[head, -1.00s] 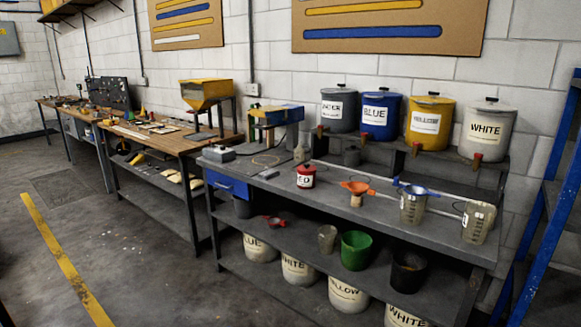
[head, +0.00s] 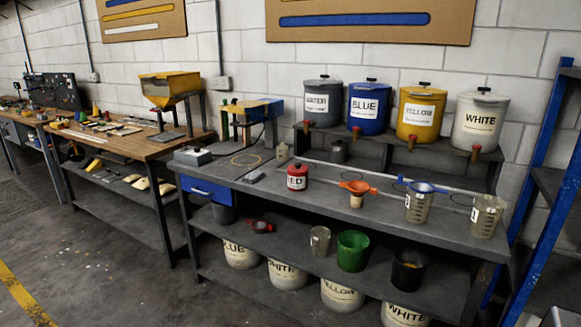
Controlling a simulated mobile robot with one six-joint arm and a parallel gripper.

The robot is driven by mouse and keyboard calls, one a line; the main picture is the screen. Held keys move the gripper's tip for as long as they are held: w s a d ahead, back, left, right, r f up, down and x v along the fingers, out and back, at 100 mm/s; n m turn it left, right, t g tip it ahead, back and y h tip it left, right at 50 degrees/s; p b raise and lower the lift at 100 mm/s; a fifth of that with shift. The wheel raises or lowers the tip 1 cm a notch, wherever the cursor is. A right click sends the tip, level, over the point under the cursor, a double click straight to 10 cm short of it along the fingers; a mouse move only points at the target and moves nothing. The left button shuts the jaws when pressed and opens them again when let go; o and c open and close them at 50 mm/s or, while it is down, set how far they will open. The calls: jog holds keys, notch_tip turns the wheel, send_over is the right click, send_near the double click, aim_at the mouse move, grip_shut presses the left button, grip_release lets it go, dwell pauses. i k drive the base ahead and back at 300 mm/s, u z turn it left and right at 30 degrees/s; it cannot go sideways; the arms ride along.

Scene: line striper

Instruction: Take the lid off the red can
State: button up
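The red can (head: 297,178) stands upright on the grey bench top, left of the orange funnel. It has a white label reading RED. Its dark lid (head: 297,166) with a small knob sits on top of it. My gripper is not in view in the head view.
The grey bench (head: 262,204) has a lower shelf with buckets. An orange funnel (head: 358,187) and clear measuring jugs (head: 419,207) stand right of the can. Labelled tanks (head: 369,107) stand on a raised rack behind. A blue rack (head: 545,190) is at the right. Floor in front is open.

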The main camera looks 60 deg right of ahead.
aim_at(297, 168)
jog(key=z, duration=0.1)
jog(key=i, duration=0.75)
jog(key=z, duration=0.6)
jog(key=i, duration=0.7)
jog(key=z, duration=0.35)
